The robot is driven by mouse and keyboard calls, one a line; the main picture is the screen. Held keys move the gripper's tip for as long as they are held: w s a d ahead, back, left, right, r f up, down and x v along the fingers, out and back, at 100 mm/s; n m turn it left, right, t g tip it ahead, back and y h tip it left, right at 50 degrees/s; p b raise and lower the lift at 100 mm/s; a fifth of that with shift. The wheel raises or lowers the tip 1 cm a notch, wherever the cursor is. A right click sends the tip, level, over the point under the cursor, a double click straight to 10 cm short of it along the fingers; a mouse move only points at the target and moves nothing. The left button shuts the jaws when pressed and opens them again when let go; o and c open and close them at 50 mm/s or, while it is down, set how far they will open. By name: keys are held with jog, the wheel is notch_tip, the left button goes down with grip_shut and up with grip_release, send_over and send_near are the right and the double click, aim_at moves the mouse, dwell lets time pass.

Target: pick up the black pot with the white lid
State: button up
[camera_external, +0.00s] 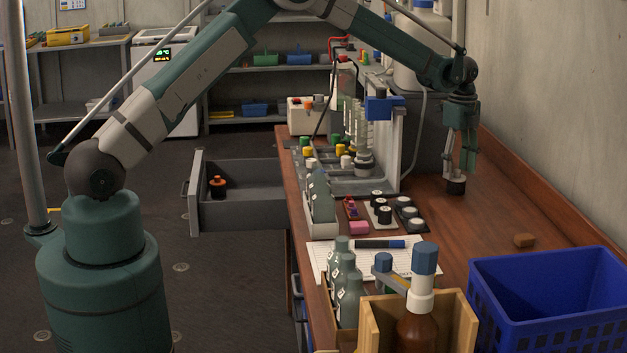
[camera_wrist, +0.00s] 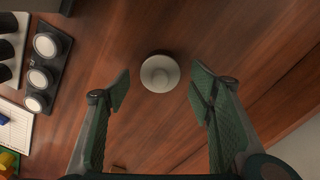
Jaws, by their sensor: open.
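A small pot with a pale, whitish round lid (camera_wrist: 160,73) stands alone on the wooden table. In the wrist view I look down on the lid, and its sides are mostly hidden. In the external view the black body of the pot (camera_external: 456,187) shows under my gripper (camera_external: 460,172). My gripper also shows in the wrist view (camera_wrist: 161,88), open, with one green finger left of the lid and one right of it. Neither finger touches the pot in that view. How far the tips reach down beside it I cannot tell.
A dark tray (camera_wrist: 62,45) with several white-topped pots lies to the left, beside a pale tray of black-topped pots (camera_external: 376,213). A blue crate (camera_external: 535,285) stands front right, near a small brown block (camera_external: 524,240). The table around the pot is clear.

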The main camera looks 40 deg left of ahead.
aim_at(457, 176)
jog(key=shift+f, duration=0.15)
jog(key=shift+f, duration=2.45)
jog(key=shift+c, duration=0.5)
jog(key=c, duration=0.9)
